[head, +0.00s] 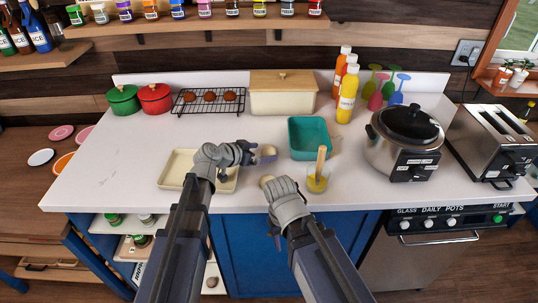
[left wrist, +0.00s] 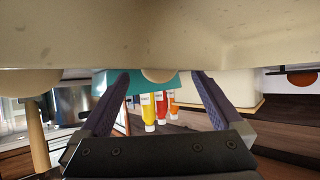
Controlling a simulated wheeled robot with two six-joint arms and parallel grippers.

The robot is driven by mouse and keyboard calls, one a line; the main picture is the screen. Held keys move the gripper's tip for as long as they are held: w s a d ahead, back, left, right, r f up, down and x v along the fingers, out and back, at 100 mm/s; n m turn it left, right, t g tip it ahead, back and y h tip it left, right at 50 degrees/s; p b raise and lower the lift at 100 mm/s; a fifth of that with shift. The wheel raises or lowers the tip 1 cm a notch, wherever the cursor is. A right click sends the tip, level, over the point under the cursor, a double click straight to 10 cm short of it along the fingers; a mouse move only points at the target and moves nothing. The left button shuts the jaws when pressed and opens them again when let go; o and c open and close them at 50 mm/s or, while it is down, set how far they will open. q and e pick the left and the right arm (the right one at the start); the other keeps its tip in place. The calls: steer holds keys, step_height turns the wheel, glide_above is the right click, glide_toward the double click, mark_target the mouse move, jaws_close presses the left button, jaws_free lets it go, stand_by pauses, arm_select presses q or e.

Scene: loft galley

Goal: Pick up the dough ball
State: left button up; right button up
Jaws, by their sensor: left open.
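A pale dough ball (head: 268,151) sits on the white counter just right of my left gripper (head: 251,154). It also shows in the left wrist view (left wrist: 158,75), partly cut off, between the open fingers (left wrist: 160,78) and in line with the teal bin. The fingers appear apart and empty; I cannot tell whether they touch the ball. A second pale ball (head: 267,181) lies nearer the front edge, partly hidden by my right gripper (head: 275,232). The right gripper's fingers are too unclear to tell if they are open.
A cream tray (head: 170,182) lies under my left arm. The teal bin (head: 308,153) stands behind, with a small cup (head: 318,184) holding a wooden handle in front. A rack (head: 187,111), bread box (head: 283,100), bottles (head: 346,103) and silver cooker (head: 383,155) line the back and right.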

mark_target(264, 153)
arm_select(q)
steer(key=shift+x, duration=0.9)
steer(key=c, duration=1.4)
steer(key=shift+r, duration=0.15)
step_height(264, 153, up, 10)
steer(key=p, duration=1)
